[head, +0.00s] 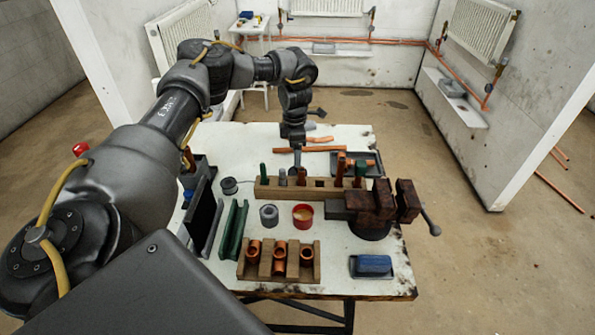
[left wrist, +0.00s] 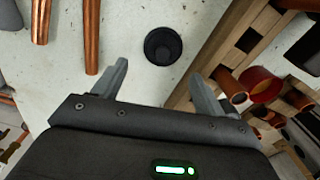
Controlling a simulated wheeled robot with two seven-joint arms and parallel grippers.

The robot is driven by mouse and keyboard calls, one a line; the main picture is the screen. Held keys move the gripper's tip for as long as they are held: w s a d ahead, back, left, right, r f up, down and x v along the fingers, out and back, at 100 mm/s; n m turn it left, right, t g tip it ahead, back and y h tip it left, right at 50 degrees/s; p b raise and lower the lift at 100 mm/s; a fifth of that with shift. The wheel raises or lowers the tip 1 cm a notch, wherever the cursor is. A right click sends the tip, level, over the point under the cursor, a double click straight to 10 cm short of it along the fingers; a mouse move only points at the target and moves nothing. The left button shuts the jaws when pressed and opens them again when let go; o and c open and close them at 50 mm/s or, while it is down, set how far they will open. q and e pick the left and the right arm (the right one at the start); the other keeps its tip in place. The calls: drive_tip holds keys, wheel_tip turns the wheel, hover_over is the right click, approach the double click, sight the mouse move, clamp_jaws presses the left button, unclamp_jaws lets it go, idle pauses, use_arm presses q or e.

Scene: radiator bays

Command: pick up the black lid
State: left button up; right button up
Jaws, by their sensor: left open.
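The black lid (left wrist: 163,46) is a dark round piece with a raised rim, lying on the pale table top in the left wrist view. It lies just beyond the gap between my fingertips, apart from both. My left gripper (left wrist: 158,72) is open and empty, pointing down over the table. In the head view my left gripper (head: 296,163) hangs behind the wooden rack, and I cannot make out the lid there; the gripper may hide it. My right gripper is not in either view.
A wooden rack (head: 266,190) with upright pieces stands close to the gripper. Copper pipes (left wrist: 91,35) lie on the other side of the lid. A red tin (head: 303,222), a vise (head: 371,213) and a blue block (head: 374,264) are nearer the front.

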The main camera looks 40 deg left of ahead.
use_arm(q)
drive_tip(key=shift+f, duration=0.8)
drive_tip(key=shift+d+f+p, duration=0.2)
drive_tip(key=shift+f+p, duration=0.6)
drive_tip(key=shift+f, duration=1.8)
drive_tip(key=shift+c, duration=0.4)
drive_tip(key=c, duration=0.6)
